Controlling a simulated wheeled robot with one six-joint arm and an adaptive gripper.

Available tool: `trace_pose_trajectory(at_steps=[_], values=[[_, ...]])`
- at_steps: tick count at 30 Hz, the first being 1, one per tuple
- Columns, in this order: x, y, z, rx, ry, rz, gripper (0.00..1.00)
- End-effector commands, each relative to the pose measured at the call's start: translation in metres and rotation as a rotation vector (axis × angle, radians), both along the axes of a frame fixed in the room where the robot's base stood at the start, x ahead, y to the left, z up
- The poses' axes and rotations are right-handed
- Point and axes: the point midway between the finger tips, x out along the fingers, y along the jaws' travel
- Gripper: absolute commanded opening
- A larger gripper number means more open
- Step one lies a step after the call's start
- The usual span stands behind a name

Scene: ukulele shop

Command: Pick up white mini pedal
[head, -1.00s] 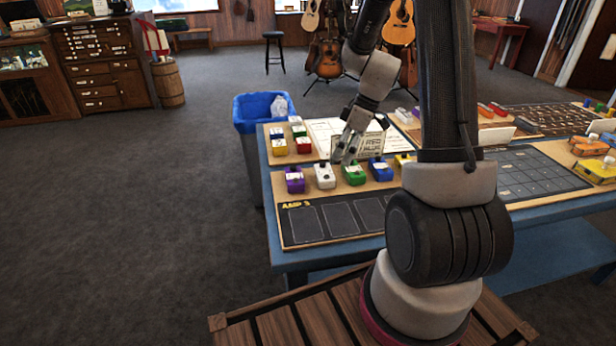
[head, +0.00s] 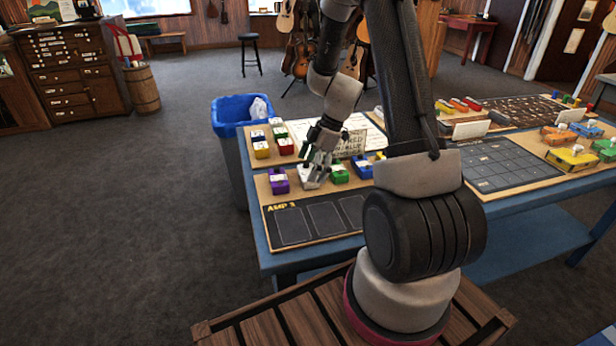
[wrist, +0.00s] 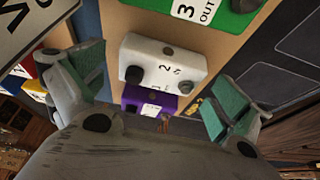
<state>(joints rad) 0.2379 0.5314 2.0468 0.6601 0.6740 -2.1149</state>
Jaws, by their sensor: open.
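The white mini pedal (wrist: 163,62) lies between the spread fingers of my gripper (wrist: 150,85) in the wrist view. It has a dark knob and printed marks on its top. In the head view the white pedal (head: 310,182) is partly hidden by my gripper (head: 322,160), which is over it. My gripper is open, with green pads on both fingers. I cannot tell whether a finger touches the pedal.
A purple pedal (head: 279,181) and a green pedal (head: 339,174) flank the white one closely. A blue pedal (head: 361,166) stands further right. The board marked AMP 3 (head: 283,210) lies in front. A blue-lined bin (head: 230,112) stands left of the table.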

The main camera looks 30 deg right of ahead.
Motion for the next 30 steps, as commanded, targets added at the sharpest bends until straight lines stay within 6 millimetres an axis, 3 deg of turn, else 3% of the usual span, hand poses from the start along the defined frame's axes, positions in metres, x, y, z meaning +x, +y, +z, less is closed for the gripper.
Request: trace_pose_trajectory(at_steps=[4,11,18,26,30], values=[[0.001,0.005,-0.012,0.0,0.0,-0.001,1.0],[0.001,0.005,-0.013,0.0,-0.001,-0.001,0.98],[0.001,0.005,-0.012,0.0,-0.001,-0.001,0.55],[0.001,0.005,-0.012,0.0,-0.001,-0.001,0.55],[0.002,0.005,0.002,0.0,-0.004,0.001,0.55]])
